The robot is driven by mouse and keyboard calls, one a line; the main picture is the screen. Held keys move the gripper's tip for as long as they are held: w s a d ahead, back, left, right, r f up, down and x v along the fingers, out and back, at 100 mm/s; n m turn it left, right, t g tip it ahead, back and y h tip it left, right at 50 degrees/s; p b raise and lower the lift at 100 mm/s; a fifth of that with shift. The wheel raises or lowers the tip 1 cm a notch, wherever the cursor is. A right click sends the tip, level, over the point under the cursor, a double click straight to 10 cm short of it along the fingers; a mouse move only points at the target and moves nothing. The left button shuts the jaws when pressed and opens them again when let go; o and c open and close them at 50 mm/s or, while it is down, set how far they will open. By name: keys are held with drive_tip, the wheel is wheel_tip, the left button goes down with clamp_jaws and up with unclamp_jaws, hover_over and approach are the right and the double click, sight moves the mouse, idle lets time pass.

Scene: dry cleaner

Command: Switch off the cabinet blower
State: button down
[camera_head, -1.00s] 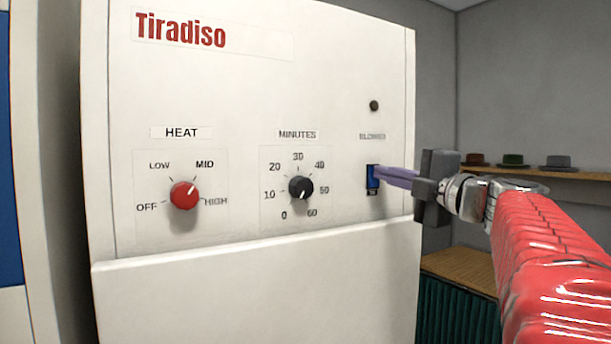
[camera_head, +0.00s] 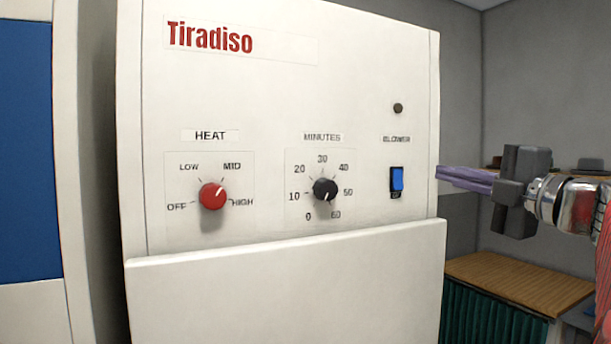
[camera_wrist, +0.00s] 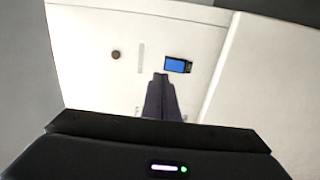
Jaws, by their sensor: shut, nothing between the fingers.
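The white cabinet (camera_head: 230,110) carries a blue blower rocker switch (camera_head: 397,179) under the "BLOWER" label, at the right of its panel. A round dark indicator (camera_head: 398,108) above the label looks unlit. The switch also shows in the wrist view (camera_wrist: 176,66), just beyond and right of my fingertips, and the dark indicator is to the left there. My gripper (camera_head: 439,173) is shut and empty, right of the switch and apart from it in the head view. Nothing covers the switch in the head view.
A red heat knob (camera_head: 212,196) and a black minutes knob (camera_head: 325,190) are left of the switch. The cabinet's lower front (camera_head: 285,290) juts out below the panel. A wooden-topped counter (camera_head: 520,280) stands at right. Hats sit on a shelf behind my gripper.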

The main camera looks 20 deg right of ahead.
drive_tip(key=shift+s+d+r, duration=0.1)
drive_tip(key=shift+s+r, duration=0.05)
drive_tip(key=shift+s, duration=0.85)
drive_tip(key=shift+s+r, duration=0.1)
drive_tip(key=shift+s, duration=0.9)
